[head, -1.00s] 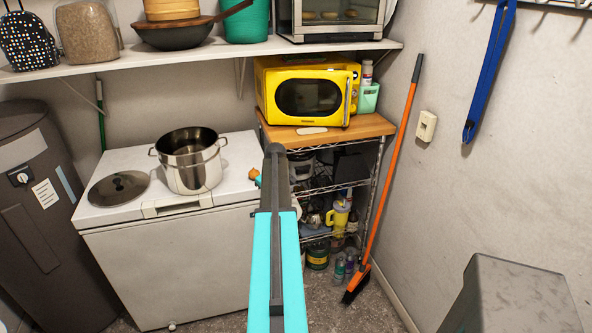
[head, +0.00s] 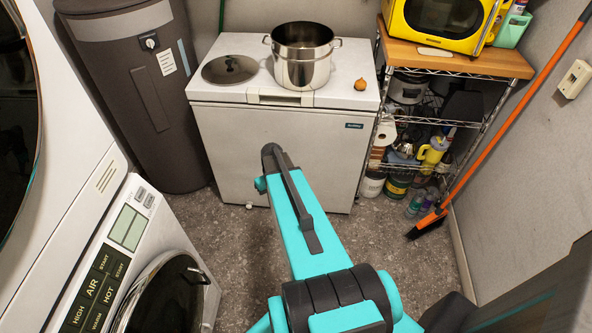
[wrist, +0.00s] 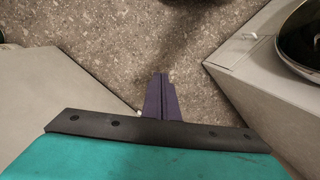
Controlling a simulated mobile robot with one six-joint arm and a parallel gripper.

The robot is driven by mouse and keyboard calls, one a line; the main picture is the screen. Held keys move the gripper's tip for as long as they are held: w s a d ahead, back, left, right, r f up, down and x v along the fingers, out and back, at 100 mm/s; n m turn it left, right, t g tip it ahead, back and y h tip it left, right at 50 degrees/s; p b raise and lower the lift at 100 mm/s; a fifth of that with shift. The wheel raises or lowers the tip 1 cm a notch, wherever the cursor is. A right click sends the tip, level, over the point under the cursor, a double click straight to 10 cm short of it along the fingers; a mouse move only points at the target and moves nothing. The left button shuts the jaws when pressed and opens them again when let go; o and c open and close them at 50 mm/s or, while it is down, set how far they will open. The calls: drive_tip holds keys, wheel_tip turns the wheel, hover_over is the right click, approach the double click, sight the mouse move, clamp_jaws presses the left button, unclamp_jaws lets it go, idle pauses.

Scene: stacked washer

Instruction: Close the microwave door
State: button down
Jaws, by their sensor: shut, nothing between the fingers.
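The yellow microwave (head: 440,18) stands on the wooden top of a wire rack at the upper right of the head view, with its upper part cut off by the frame. Its front with the dark window and silver handle (head: 489,22) faces me. I cannot tell whether the door is fully flush or slightly ajar. My gripper shows in the wrist view as dark fingers (wrist: 160,97) close together, shut and empty, over the speckled floor.
A white chest freezer (head: 270,140) carries a steel pot (head: 302,62), a lid (head: 229,69) and an onion (head: 360,84). Stacked washers (head: 120,250) stand close on the left. A broom (head: 500,130) leans at the right wall. Floor (head: 230,235) between them is clear.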

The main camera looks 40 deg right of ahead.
drive_tip(key=s+a+f+n+g, duration=0.1)
drive_tip(key=s+a+f, duration=0.25)
drive_tip(key=a, duration=0.45)
drive_tip(key=s+a+f+g, duration=0.1)
drive_tip(key=s+a+f, duration=0.2)
drive_tip(key=s+a, duration=0.35)
drive_tip(key=s+a+f+n+g+h, duration=0.1)
drive_tip(key=s+a+f+g, duration=0.2)
drive_tip(key=s+a, duration=0.9)
drive_tip(key=shift+s+b, duration=0.4)
